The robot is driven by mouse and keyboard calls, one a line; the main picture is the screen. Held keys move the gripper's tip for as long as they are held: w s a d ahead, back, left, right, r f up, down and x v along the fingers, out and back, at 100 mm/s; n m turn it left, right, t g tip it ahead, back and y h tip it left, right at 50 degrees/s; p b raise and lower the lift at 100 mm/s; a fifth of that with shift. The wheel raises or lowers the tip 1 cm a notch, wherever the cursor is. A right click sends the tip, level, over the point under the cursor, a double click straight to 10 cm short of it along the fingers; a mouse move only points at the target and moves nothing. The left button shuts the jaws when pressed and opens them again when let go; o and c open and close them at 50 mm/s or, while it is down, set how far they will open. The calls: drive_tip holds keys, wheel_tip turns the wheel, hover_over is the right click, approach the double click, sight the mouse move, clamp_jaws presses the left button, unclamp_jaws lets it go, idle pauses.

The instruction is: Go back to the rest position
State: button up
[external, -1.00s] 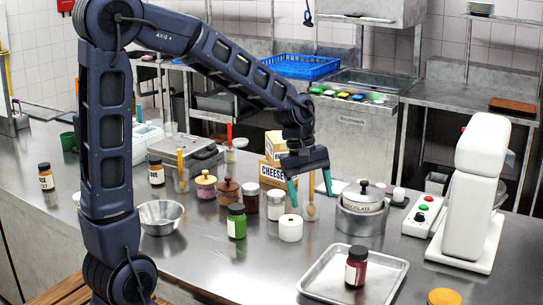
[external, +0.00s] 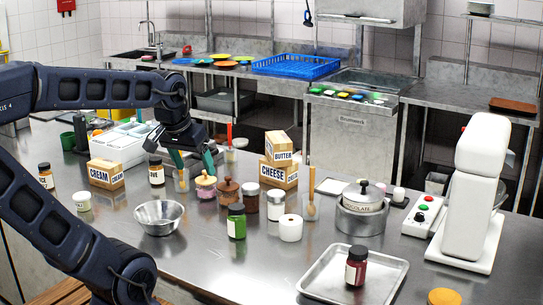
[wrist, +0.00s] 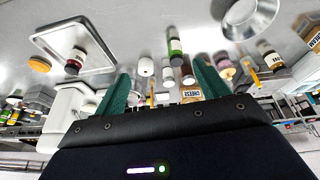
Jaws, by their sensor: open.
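My gripper (external: 193,163) is open, with green fingers pointing down and nothing seen between them. In the external view it hangs over the left-middle of the steel counter, in front of the white container (external: 122,140) and near the pink-lidded jar (external: 205,185). The arm is folded toward the left edge of the picture. In the wrist view the two green fingers (wrist: 160,88) are spread wide, with the counter and its jars beyond them. Whether the fingertips touch anything cannot be told.
A metal bowl (external: 159,217), a CREAM box (external: 106,174), BUTTER (external: 279,149) and CHEESE (external: 279,174) boxes and several jars crowd the counter. A tray (external: 320,275) bears a red jar (external: 356,266). A pot (external: 362,210) and a white machine (external: 480,190) stand right.

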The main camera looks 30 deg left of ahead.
drive_tip(key=shift+s+a+m, duration=0.4)
drive_tip(key=shift+s+a, duration=0.35)
drive_tip(key=shift+s, duration=0.2)
